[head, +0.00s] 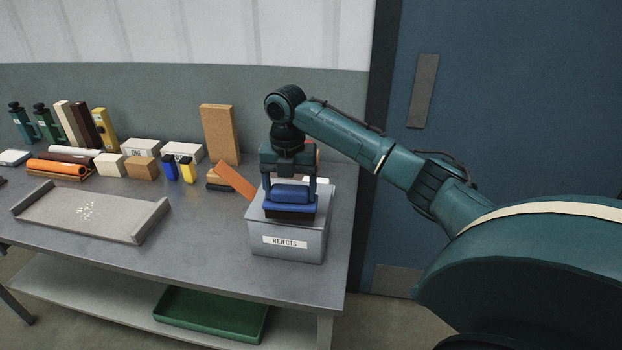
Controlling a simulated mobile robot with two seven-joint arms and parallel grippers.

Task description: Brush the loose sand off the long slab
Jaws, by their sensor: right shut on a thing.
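The long slab (75,218) is a grey piece with a raised lip at each end, lying at the left front of the table. A patch of pale loose sand (87,211) lies near its middle. My right gripper (290,197) points down over the grey bin labelled REJECTS (283,242), far to the right of the slab. It is shut on a blue brush (291,193) with a dark underside. I cannot tell whether the brush touches the bin. My left gripper is not in view.
Bricks, bottles, orange rolls (55,168) and a tall tan block (219,134) line the table's back. The table (205,232) is clear between slab and bin. A green tray (211,315) sits on the lower shelf.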

